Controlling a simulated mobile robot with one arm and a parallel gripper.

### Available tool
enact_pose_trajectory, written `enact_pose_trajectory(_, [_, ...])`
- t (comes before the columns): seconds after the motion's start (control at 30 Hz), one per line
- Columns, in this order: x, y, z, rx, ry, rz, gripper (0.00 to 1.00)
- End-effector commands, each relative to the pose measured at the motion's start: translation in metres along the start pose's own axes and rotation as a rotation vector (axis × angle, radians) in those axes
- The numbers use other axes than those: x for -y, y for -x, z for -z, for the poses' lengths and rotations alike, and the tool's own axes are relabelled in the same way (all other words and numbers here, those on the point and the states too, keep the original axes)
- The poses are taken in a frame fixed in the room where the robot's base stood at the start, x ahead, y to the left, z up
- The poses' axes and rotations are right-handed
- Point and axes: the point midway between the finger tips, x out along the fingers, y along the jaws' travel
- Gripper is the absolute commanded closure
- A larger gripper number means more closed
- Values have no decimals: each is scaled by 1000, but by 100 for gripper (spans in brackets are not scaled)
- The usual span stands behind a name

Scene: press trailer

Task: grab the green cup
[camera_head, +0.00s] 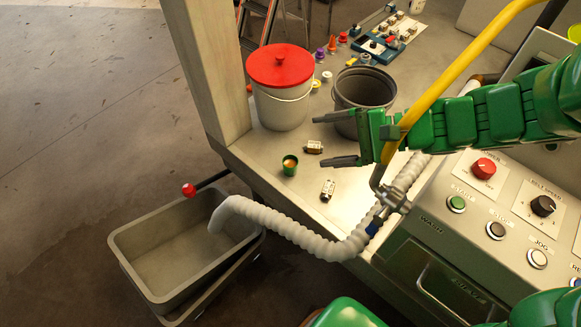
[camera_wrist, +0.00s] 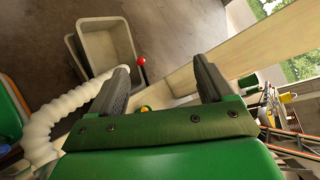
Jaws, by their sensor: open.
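The small green cup (camera_head: 290,165), with something orange-brown inside, stands upright on the pale worktop near its front left edge. My gripper (camera_head: 326,141) is open and empty, to the right of the cup and apart from it, with its fingers pointing left. In the wrist view my gripper (camera_wrist: 160,72) shows two dark fingers spread wide. A small green and yellow shape (camera_wrist: 145,108) shows low between them, mostly hidden by the gripper body; I cannot tell for sure that it is the cup.
A white bucket with a red lid (camera_head: 281,85) and a grey open bucket (camera_head: 364,90) stand behind. A ribbed white hose (camera_head: 290,236) runs along the front to a grey bin (camera_head: 180,245).

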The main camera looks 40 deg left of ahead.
Motion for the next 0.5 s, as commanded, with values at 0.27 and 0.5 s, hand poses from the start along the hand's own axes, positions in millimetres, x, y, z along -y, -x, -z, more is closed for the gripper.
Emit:
enact_pose_trajectory(0.27, [32,-40,49,27,-90,167,19])
enact_pose_trajectory(0.5, [48,-72,98,17,-182,298,19])
